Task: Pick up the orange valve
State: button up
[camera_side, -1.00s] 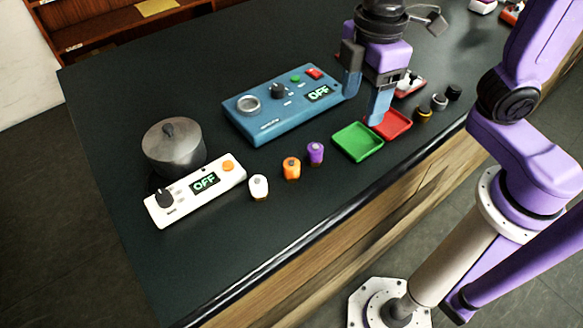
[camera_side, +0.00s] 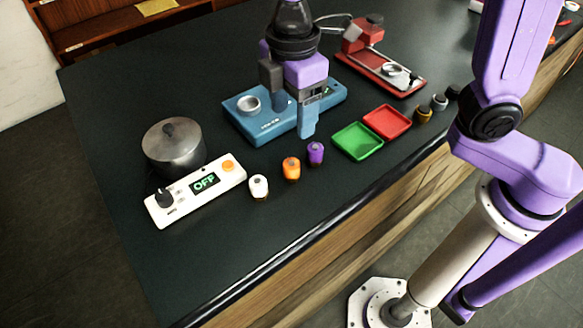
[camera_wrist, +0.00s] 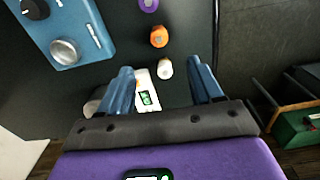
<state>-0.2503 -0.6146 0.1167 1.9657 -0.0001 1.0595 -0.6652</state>
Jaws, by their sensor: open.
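The orange valve (camera_side: 291,168) stands on the dark counter between the white valve (camera_side: 259,186) and the purple valve (camera_side: 315,152). In the wrist view the orange valve (camera_wrist: 159,37) is above the middle of the picture, beyond the gap between my fingers. My gripper (camera_side: 294,118) is open and empty, above the front part of the blue brewer box (camera_side: 250,128), behind and above the valves. Its blue fingers also show in the wrist view (camera_wrist: 164,85), spread wide, with the white valve (camera_wrist: 165,68) seen between them.
A white control panel (camera_side: 180,202) reading OFF and a metal pot (camera_side: 173,150) stand at the left. Green (camera_side: 352,146) and red (camera_side: 394,115) trays lie to the right of the valves. A red device (camera_side: 375,70) stands behind. The front-left counter is clear.

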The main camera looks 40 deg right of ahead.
aim_at(291, 163)
notch_tip(291, 163, down, 13)
jog(key=shift+w+r, duration=0.1)
jog(key=shift+r, duration=0.1)
dwell(0.4)
grip_shut()
